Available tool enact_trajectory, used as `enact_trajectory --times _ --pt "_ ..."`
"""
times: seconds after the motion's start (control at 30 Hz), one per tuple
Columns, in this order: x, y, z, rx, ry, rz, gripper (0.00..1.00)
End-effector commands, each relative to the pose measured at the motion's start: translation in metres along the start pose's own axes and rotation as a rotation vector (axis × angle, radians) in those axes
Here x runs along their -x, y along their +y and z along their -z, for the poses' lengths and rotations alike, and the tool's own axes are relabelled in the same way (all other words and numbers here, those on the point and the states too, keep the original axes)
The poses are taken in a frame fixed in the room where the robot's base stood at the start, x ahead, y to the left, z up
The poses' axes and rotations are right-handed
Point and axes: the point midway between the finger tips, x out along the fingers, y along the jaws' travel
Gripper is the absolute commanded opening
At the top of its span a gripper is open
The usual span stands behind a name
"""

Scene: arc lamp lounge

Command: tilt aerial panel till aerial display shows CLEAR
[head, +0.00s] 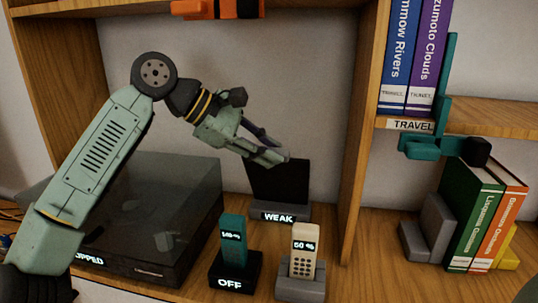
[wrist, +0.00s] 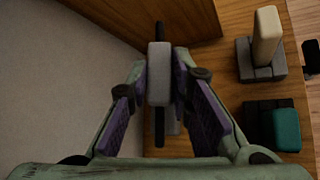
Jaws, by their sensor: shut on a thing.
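The aerial panel (head: 278,184) is a dark upright plate on the shelf, behind its aerial display (head: 279,217), which reads WEAK. In the wrist view the panel (wrist: 159,125) shows nearly edge-on as a thin black bar with a grey block (wrist: 159,72) at its middle. My gripper (head: 272,157) reaches the panel's top edge from the upper left. In the wrist view my gripper's (wrist: 160,88) purple-padded fingers stand on both sides of the grey block, shut on the panel there. The exact finger contact is partly hidden.
A teal phone (head: 232,242) in a dock marked OFF and a cream phone (head: 304,245) in a grey dock stand in front. A dark glassy box (head: 150,225) is at left. A wooden upright (head: 362,130) stands close right; books (head: 475,215) are beyond it.

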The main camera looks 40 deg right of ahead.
Motion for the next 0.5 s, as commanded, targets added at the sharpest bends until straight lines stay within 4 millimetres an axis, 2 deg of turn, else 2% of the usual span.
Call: enact_trajectory --times 0.3,0.33,0.5 --pt "0.0005 -0.0007 0.0000 -0.001 0.001 -0.003 0.00" --pt "0.0005 -0.0007 0.0000 -0.001 0.001 -0.003 0.20" --pt "0.0005 -0.0008 0.0000 -0.001 0.001 -0.002 0.32"
